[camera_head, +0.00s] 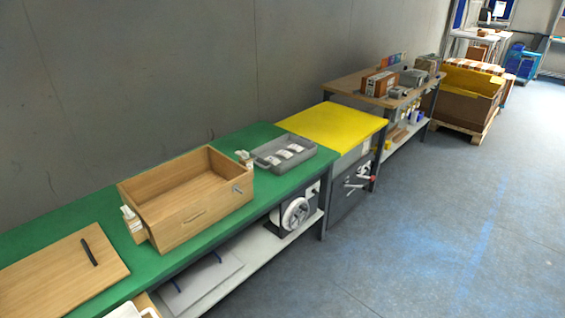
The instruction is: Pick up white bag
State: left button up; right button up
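No white bag can be made out for certain. Several small white items (284,155) with dark marks lie in the grey tray (262,163) on the green table; they are too small to identify. A white, rounded-edged object (132,312) is cut off by the bottom edge at the left, below the tabletop. Small white pieces also sit at the wooden box's left front corner (131,219) and near its far right corner (245,159).
An open, empty-looking wooden box (183,228) stands on the green table (75,219). A wooden board (55,275) with a black bar-shaped object (89,252) lies left of it. A yellow-topped cabinet (335,122) stands beyond. The blue-grey floor (430,230) at right is clear.

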aim_at(272, 160)
jog(key=i+l+u, duration=0.1)
jog(key=u, duration=0.45)
jog(key=i+l+u, duration=0.35)
jog(key=l, duration=0.3)
jog(key=i+l+u, duration=0.2)
jog(key=l, duration=0.15)
jog(key=l+u, duration=0.2)
jog(key=l, duration=0.15)
jog(key=i, duration=0.05)
